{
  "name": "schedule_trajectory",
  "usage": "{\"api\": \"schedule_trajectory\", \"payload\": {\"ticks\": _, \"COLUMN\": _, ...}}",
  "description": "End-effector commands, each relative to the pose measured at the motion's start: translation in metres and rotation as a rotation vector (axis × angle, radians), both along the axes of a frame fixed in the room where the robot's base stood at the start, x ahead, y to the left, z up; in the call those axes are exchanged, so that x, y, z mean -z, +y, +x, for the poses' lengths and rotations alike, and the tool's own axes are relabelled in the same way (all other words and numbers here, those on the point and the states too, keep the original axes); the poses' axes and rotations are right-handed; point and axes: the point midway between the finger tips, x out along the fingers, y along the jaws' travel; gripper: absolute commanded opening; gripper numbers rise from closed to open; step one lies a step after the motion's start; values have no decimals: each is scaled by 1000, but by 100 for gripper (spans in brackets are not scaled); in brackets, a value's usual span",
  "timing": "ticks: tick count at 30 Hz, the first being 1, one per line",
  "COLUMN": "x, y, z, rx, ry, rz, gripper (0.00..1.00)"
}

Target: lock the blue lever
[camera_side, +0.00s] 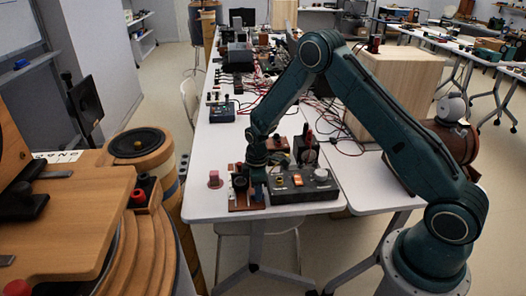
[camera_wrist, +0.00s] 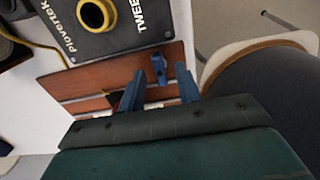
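In the wrist view, the blue lever (camera_wrist: 158,68) stands on a reddish-brown wooden board (camera_wrist: 95,83). My gripper (camera_wrist: 160,76) has two blue fingers set apart, one on each side of the lever. The lever shows in the gap near the fingertips, and I see no finger clearly touching it. In the side view, my gripper (camera_side: 257,180) is low over the front end of the table, beside a dark box (camera_side: 305,190). The lever cannot be made out for sure in that view.
The dark box with a yellow ring (camera_wrist: 95,14) and white lettering stands close to my fingers. The white table's edge (camera_side: 225,217) is near.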

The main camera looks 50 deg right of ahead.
Motion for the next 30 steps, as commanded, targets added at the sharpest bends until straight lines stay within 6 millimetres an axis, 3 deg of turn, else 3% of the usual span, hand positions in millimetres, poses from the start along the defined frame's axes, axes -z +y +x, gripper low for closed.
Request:
{"api": "schedule_trajectory", "payload": {"ticks": 14, "x": 9, "y": 0, "z": 0, "rx": 0, "ry": -1, "rz": 0, "gripper": 34}}
{"api": "schedule_trajectory", "payload": {"ticks": 19, "x": 9, "y": 0, "z": 0, "rx": 0, "ry": -1, "rz": 0, "gripper": 0}}
{"api": "schedule_trajectory", "payload": {"ticks": 30, "x": 9, "y": 0, "z": 0, "rx": 21, "ry": -1, "rz": 0, "gripper": 0}}
